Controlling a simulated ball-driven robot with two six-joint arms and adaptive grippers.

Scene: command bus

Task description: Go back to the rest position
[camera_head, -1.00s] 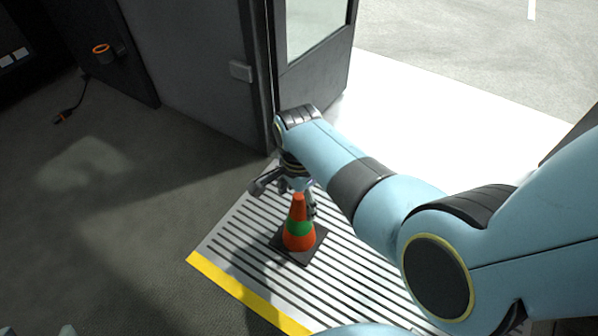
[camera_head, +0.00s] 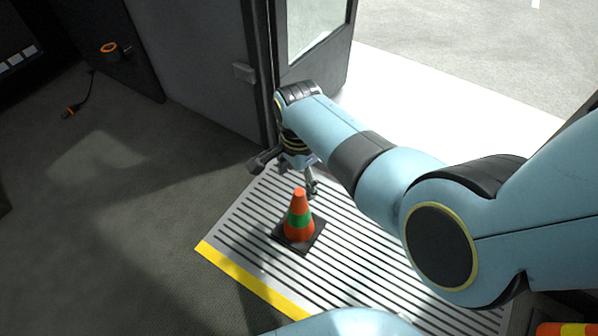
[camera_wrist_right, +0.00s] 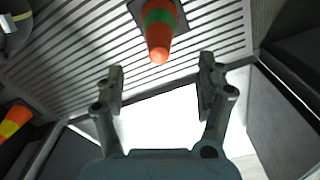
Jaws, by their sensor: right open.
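My right gripper (camera_head: 286,176) is open and empty, just behind and above an orange cone in the head view. It also shows in the right wrist view (camera_wrist_right: 160,88), with its fingers spread wide apart. The orange cone (camera_head: 299,222) has a green band and a dark square base, and stands upright on the ribbed step floor. In the right wrist view the cone (camera_wrist_right: 160,40) lies beyond the fingertips and is not between them. My left gripper is not in view.
An open door (camera_head: 313,50) stands behind my right gripper, with a bright doorway to its right. A yellow edge strip (camera_head: 250,280) borders the ribbed floor (camera_head: 350,250). Another orange and yellow object (camera_head: 565,329) shows at the bottom right.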

